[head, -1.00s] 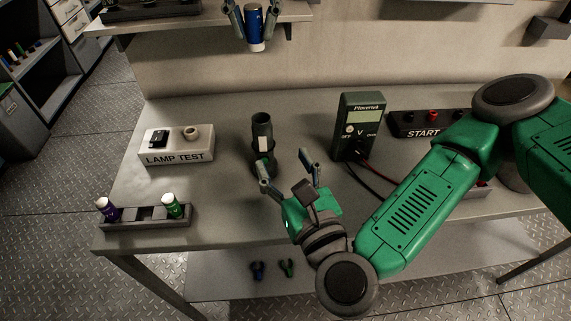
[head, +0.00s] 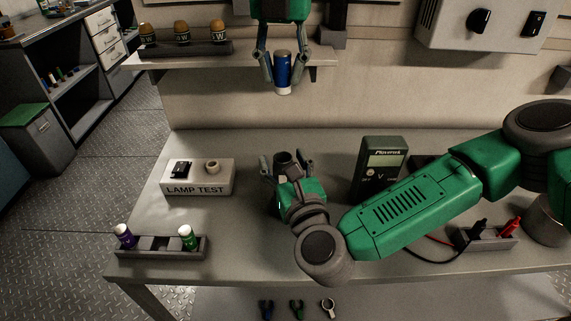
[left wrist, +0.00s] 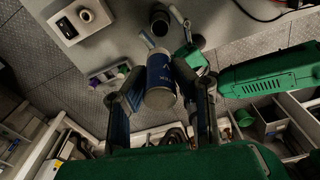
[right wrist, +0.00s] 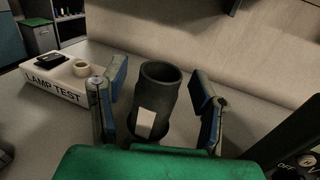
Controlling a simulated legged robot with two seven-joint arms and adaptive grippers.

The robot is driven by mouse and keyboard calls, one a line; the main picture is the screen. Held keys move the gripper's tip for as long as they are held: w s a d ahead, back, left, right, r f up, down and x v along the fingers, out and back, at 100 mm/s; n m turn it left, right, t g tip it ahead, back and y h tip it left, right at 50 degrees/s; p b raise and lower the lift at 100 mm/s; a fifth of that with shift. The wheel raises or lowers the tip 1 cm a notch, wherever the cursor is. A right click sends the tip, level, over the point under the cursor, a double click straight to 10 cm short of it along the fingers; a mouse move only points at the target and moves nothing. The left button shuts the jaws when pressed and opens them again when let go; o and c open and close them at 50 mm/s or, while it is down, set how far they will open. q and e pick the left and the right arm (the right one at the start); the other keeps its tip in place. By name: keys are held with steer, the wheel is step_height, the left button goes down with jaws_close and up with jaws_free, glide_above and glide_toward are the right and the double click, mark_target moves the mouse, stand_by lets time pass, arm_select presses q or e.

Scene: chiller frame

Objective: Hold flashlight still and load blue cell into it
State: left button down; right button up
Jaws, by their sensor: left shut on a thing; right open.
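The blue cell (head: 283,72) is held upright in my left gripper (head: 282,80), high above the bench, white end down. In the left wrist view the blue cell (left wrist: 160,80) sits between the fingers. The flashlight is a dark open-topped tube (head: 285,160) standing on the bench below the cell. In the right wrist view the flashlight (right wrist: 158,95) shows its open mouth and a pale label. My right gripper (right wrist: 158,110) is open, with one finger on each side of the tube and visible gaps. In the head view the right gripper (head: 287,165) hides the tube's lower part.
The lamp test box (head: 198,177) is left of the flashlight. A battery tray (head: 160,252) holds a purple and a green cell at front left. A meter (head: 378,165) stands close at right. A shelf (head: 240,60) with brown-capped items is behind. Probes (head: 495,230) lie at right.

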mark_target(284, 93)
jaws_close()
arm_select(q)
steer(key=shift+g, duration=0.3)
steer(key=shift+d+f, duration=0.1)
steer(key=shift+f, duration=3.25)
